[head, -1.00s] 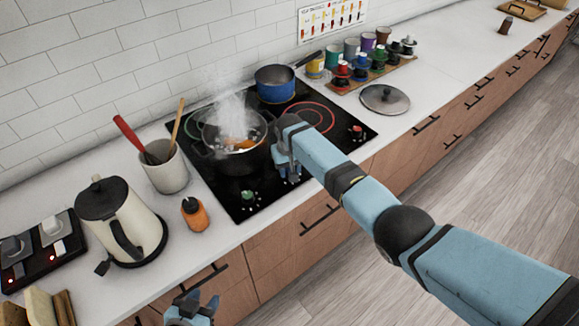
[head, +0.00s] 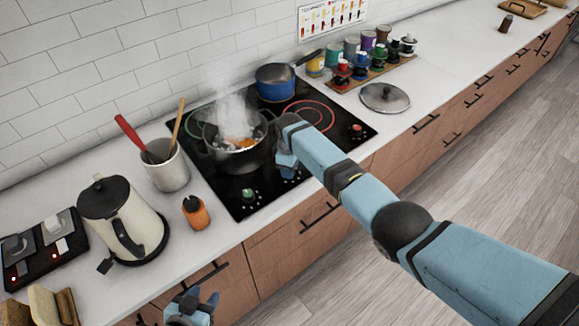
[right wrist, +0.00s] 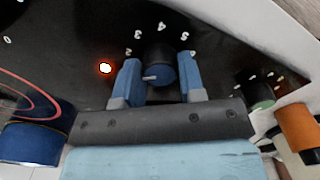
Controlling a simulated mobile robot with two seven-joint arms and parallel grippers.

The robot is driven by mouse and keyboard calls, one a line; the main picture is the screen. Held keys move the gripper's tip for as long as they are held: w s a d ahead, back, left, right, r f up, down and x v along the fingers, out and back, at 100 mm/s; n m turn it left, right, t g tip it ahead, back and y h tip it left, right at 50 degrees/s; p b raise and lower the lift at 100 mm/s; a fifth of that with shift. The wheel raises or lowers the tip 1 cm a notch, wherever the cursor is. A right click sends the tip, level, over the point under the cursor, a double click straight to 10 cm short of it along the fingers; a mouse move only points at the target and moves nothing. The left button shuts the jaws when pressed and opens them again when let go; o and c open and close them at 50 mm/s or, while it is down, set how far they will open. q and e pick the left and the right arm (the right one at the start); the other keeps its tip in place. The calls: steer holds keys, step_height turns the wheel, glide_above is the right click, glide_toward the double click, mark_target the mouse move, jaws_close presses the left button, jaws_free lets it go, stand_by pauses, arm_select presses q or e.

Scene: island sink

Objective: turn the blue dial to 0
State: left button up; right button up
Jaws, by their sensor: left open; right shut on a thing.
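The blue dial (right wrist: 160,73) sits on the black cooktop (head: 240,203), between the two fingers of my right gripper (right wrist: 160,76). The gripper is shut on the dial. A pale pointer mark on the dial points left in the right wrist view. Digits 2 to 6 show around its far side; the dial's own 0 is not visible. In the head view my right gripper (head: 287,170) is at the cooktop's front edge, and the arm partly hides it and the dial. My left gripper (head: 197,300) is open and empty, low in front of the counter.
A steaming pot (head: 238,155) stands close to my right gripper. A blue pan (head: 276,84) is behind it. A green dial (head: 248,194) and a red dial (head: 356,130) flank the gripper. An orange bottle (head: 195,213) and kettle (head: 122,222) stand left.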

steer(key=n, duration=0.5)
steer(key=shift+f+n, duration=0.1)
steer(key=shift+n, duration=0.2)
steer(key=n, duration=0.4)
steer(key=shift+b, duration=0.35)
steer(key=shift+n, duration=0.8)
steer(key=o, duration=0.9)
